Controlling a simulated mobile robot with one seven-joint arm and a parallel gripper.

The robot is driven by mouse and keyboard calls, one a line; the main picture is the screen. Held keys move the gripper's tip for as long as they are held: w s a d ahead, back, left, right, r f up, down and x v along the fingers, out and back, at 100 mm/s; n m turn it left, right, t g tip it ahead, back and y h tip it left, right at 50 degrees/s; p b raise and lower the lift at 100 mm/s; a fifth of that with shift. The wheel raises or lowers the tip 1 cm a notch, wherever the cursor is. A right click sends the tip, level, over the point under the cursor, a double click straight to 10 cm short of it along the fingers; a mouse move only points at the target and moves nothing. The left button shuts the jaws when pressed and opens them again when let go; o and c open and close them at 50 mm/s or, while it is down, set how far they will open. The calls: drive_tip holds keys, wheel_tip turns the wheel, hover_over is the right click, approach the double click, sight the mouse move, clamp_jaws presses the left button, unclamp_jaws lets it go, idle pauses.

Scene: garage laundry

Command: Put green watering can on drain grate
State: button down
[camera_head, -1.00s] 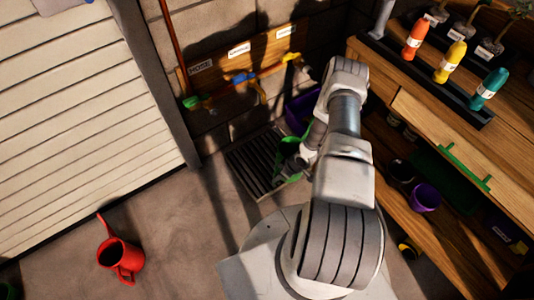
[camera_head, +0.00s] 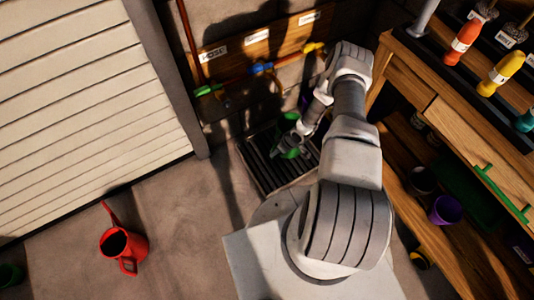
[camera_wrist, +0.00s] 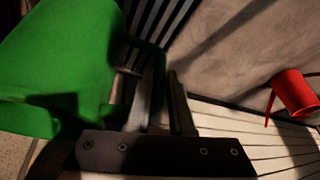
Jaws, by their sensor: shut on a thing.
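The green watering can (camera_head: 291,153) is mostly hidden behind my arm in the head view, where it appears over the drain grate. It fills the upper left of the wrist view (camera_wrist: 60,60). My gripper (camera_wrist: 163,85) is shut on a dark part of the can, likely its handle. The black slatted drain grate (camera_head: 262,172) lies on the floor by the wall, and its slats also show at the top of the wrist view (camera_wrist: 158,18). I cannot tell whether the can touches the grate.
A red watering can (camera_head: 125,246) stands on the open floor at left, clear of the grate. A wooden bench (camera_head: 408,78) with bottles and a lower shelf holding a purple pot (camera_head: 445,209) stands close on the right. A hose rack (camera_head: 255,50) is on the wall behind.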

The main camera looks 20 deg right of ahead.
drive_tip(key=w+a+f+b, duration=0.3)
drive_tip(key=w+f+b, duration=0.1)
drive_tip(key=f, duration=0.3)
drive_tip(key=shift+w+a+f+b, duration=0.25)
drive_tip(key=shift+w+f+b, duration=0.05)
drive_tip(key=shift+w, duration=0.15)
drive_tip(key=shift+f, duration=0.1)
drive_tip(key=c, duration=0.8)
unclamp_jaws()
